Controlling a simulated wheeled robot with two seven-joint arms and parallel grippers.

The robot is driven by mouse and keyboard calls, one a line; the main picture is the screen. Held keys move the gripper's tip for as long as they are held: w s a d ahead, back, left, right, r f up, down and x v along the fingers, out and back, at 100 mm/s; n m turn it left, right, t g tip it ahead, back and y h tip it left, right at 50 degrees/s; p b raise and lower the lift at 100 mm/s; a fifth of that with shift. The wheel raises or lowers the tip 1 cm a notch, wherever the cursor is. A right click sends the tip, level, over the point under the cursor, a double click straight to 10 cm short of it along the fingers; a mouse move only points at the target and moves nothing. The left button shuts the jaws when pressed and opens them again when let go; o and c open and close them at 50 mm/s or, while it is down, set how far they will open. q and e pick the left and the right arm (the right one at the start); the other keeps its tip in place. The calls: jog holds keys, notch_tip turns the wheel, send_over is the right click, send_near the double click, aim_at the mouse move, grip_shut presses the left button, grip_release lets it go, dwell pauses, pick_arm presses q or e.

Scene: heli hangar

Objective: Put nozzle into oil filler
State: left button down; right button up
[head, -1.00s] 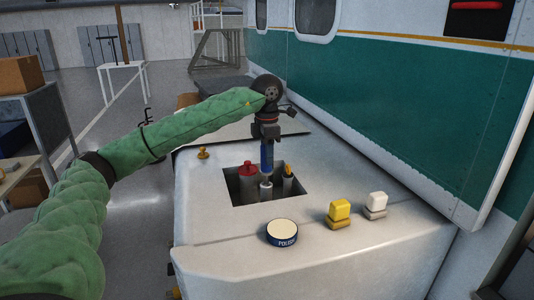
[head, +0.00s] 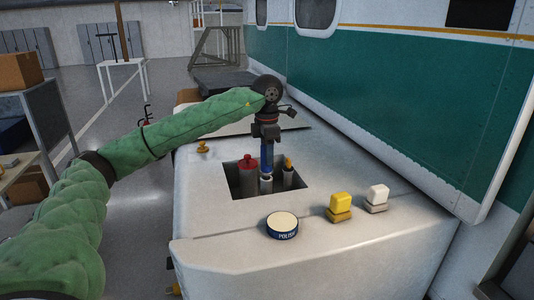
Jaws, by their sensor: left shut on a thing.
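My left gripper (head: 267,146) points down over the square opening in the light grey cowling (head: 225,229). It is shut on the blue nozzle (head: 266,166), which hangs upright below it. The nozzle's lower end is at the mouth of the pale, ring-topped oil filler (head: 266,184) in the opening. I cannot tell how deep the tip sits, as the rim hides it. My right gripper is not in view.
A red-capped part (head: 248,163) and a yellow-topped dipstick (head: 288,164) flank the filler closely. The green helicopter side (head: 390,120) rises at right.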

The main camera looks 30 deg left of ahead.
pick_arm(q)
jog(key=shift+f+b, duration=0.45)
jog(key=shift+f, duration=0.2)
jog(key=shift+c, duration=2.3)
grip_release()
jog(key=shift+r, duration=0.1)
jog(key=shift+r+p, duration=2.35)
jog(key=shift+r, duration=3.1)
